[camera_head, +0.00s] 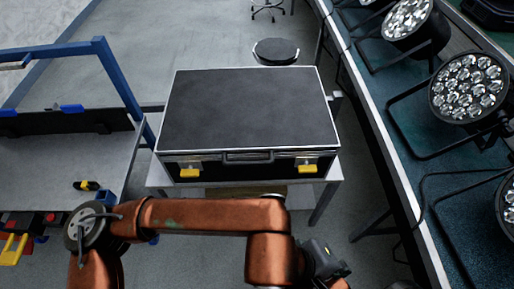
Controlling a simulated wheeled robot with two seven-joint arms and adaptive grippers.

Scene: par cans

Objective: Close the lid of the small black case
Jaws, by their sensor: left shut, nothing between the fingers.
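The small black case (245,110) sits on a small light table in the middle of the view, its front side towards me. Its lid lies flat over the body, with pale metal edging and no clear gap at the front. The handle (248,157) and two yellow latches, left (190,173) and right (306,169), show on the front. My left gripper (331,268) is at the bottom, in front of and apart from the case. It is shut and empty. My right gripper is not in view.
Several stage lights (468,87) stand on a long dark teal bench (428,185) at the right. A grey workbench with a blue frame (118,80) stands at the left, with tools (86,186) on it. A stool (276,50) stands behind the case. Open floor lies behind left.

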